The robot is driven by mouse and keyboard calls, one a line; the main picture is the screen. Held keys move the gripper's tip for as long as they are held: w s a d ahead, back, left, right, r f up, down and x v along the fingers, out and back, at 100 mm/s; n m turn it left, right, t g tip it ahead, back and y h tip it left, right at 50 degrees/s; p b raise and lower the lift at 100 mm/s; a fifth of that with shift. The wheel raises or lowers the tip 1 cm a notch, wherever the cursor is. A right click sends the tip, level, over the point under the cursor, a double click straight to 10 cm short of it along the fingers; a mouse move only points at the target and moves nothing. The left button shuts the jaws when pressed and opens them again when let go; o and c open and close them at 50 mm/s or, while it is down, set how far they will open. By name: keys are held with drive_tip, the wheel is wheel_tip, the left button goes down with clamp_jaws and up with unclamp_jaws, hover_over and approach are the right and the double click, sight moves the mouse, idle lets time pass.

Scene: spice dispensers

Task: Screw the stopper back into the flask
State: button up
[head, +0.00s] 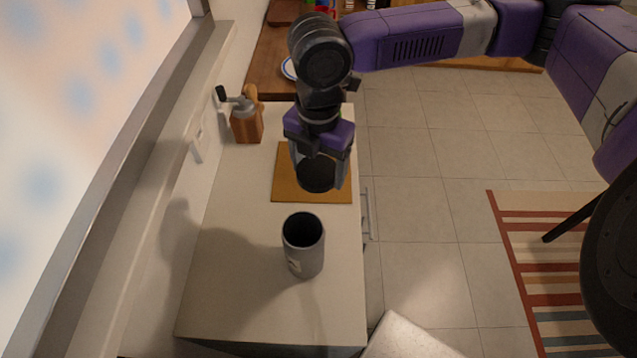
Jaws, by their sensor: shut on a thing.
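The flask (304,254) is a dark grey open cylinder standing upright on the white counter, its dark mouth facing up. My gripper (318,177) points down above the counter, behind the flask in the picture. It is shut on a dark round stopper (317,174), held between its two fingers. The stopper is apart from the flask and shows over the wooden board. The underside of the stopper is hidden.
A tan wooden board (285,187) lies on the white counter (235,290) behind the flask. A wooden grinder or holder (246,122) stands near the wall at the back left. The counter around the flask is clear; its right edge is close to the flask.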

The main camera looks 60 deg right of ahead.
wheel_tip(320, 180, up, 3)
drive_tip(key=shift+f, duration=0.1)
drive_tip(key=a+r+n+p, duration=0.1)
drive_tip(key=a+r+p, duration=0.15)
drive_tip(key=a, duration=0.25)
wheel_tip(320, 180, up, 2)
drive_tip(key=m+p, duration=0.2)
hover_over(303, 220)
drive_tip(key=s+a, duration=0.2)
drive_tip(key=shift+a, duration=0.15)
drive_tip(key=shift+f+b, duration=0.55)
drive_tip(key=shift+f, duration=2.3)
drive_tip(key=shift+f, duration=0.95)
